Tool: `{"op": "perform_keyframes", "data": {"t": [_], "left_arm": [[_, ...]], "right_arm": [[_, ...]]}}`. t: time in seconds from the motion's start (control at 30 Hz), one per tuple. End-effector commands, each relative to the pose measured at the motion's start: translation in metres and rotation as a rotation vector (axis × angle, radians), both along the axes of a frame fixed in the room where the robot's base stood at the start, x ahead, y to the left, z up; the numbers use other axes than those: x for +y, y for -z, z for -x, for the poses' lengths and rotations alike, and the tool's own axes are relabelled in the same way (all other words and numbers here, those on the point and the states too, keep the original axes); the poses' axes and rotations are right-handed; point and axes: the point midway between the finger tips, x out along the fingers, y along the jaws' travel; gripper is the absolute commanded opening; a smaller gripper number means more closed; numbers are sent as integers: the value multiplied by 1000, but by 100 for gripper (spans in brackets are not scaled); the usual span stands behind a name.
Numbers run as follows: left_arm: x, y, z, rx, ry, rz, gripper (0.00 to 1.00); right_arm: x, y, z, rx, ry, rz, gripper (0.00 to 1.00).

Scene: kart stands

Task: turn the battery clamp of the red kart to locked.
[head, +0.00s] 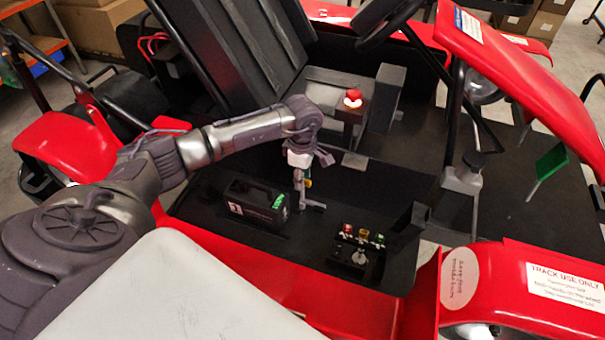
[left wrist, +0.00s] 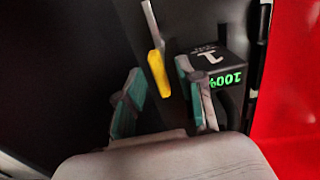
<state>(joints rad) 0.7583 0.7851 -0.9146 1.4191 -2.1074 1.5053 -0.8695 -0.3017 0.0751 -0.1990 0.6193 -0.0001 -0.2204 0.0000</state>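The black battery (head: 258,205) sits in the floor bay of the red kart (head: 310,282); its top with a green "100%" (left wrist: 218,68) shows in the left wrist view. Beside it is the battery clamp, a grey lever (head: 312,205) with a yellow grip (left wrist: 159,74). My left gripper (head: 304,178) points down over the clamp. In the left wrist view my left gripper (left wrist: 160,92) is open, with a teal-padded finger on either side of the yellow grip. I cannot tell if the fingers touch it. My right gripper is out of view.
A small switch panel (head: 352,255) with coloured caps lies right of the battery. A red button (head: 353,98) stands on a post by the seat (head: 235,45). A steering wheel (head: 385,15) and a green pedal (head: 551,161) are further off. The bay walls are close around the gripper.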

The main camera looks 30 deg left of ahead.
Motion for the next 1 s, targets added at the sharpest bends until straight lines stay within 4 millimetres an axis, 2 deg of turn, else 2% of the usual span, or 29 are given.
{"op": "perform_keyframes", "data": {"t": [0.27,0.5,0.87,1.0], "left_arm": [[0,2,0,1,1,0,38],[0,2,0,1,1,0,0],[0,1,0,0,1,0,0],[3,3,-2,-1,11,0,0]], "right_arm": [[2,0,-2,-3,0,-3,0],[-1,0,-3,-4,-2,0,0],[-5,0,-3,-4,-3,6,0],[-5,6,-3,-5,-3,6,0]]}}
